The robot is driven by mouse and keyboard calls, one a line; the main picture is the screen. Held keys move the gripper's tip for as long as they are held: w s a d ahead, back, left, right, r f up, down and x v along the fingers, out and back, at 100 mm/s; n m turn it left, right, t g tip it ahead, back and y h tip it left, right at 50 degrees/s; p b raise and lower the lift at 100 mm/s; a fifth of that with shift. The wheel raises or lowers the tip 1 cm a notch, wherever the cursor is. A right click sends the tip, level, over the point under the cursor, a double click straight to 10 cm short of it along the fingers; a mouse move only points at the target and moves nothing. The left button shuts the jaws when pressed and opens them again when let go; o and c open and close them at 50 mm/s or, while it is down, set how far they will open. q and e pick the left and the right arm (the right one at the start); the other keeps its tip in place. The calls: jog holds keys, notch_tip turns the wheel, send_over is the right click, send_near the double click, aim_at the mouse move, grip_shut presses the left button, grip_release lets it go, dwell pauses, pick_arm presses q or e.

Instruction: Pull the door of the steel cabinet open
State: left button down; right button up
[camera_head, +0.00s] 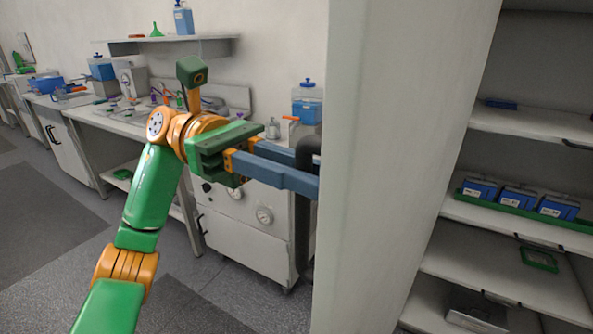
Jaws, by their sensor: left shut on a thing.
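The cabinet door (400,150) is a large pale grey panel, standing open and seen close up in the head view. Its dark vertical handle (303,235) is on the left side of the panel. My left gripper (308,172) comes in from the left, with its blue fingers shut on the handle. The fingertips are partly hidden behind the door's edge. The steel cabinet's inside shelves (505,215) show to the right of the door. My right gripper is not in view.
On the shelves are a green tray with several blue boxes (518,199), a small green frame (539,259) and a grey item (478,318). A cluttered lab bench (120,128) lines the wall at left. The grey floor (60,230) at left is clear.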

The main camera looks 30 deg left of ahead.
pick_arm(q)
jog(key=shift+a, duration=0.1)
dwell(0.3)
jog(key=c, duration=0.8)
grip_release()
jog(key=w+a, duration=0.1)
jog(key=a, duration=0.5)
jog(key=shift+a, duration=0.4)
